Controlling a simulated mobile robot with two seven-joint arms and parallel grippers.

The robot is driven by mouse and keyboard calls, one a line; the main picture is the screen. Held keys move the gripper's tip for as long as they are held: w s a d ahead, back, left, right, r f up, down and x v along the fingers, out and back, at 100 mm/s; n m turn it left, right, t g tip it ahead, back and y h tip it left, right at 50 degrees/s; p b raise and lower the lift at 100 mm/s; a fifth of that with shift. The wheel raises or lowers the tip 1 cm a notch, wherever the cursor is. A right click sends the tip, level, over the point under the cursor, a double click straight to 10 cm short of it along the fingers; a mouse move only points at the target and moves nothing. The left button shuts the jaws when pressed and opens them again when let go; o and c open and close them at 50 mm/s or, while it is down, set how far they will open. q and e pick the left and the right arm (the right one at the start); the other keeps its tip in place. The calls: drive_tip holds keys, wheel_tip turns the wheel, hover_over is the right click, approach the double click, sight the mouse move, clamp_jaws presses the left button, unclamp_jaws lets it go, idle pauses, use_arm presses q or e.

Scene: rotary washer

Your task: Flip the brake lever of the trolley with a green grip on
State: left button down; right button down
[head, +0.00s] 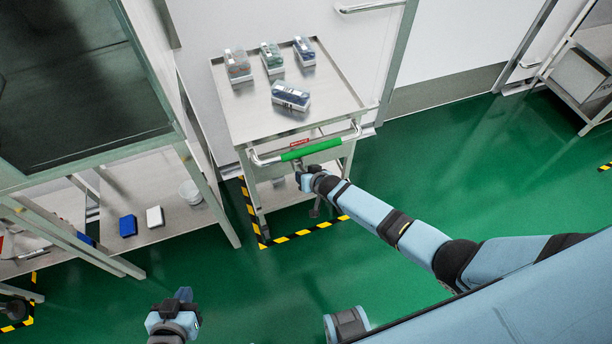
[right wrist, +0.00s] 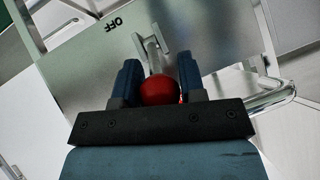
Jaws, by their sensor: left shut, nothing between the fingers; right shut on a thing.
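The trolley (head: 240,118) with a green grip (head: 311,149) on its handle stands at the top middle of the head view. In the right wrist view its brake lever (right wrist: 152,52) is a metal rod with a red ball knob (right wrist: 159,91). The word OFF shows upside down on the panel beside the lever. My right gripper (right wrist: 159,84) is shut on the red knob. In the head view my right gripper (head: 302,180) is just below the green grip and hides the lever. My left gripper (head: 183,295) is shut and empty, low in the head view.
Several small bins of parts (head: 291,95) sit on the trolley top. Black-and-yellow tape (head: 290,237) marks the floor around the trolley. A workbench (head: 160,225) with a blue box (head: 127,226) and a white box (head: 155,217) stands at left. The green floor in front is clear.

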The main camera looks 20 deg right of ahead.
drive_tip(key=shift+w+a+r, duration=0.1)
drive_tip(key=shift+a+r, duration=0.1)
drive_tip(key=c, duration=0.8)
unclamp_jaws()
drive_tip(key=shift+o, duration=0.4)
drive_tip(key=shift+d, duration=0.1)
drive_tip(key=shift+s+d+r, duration=0.1)
drive_tip(key=shift+s, duration=0.25)
drive_tip(key=p+v, duration=0.2)
drive_tip(key=v, duration=1.1)
drive_tip(key=shift+r, duration=0.15)
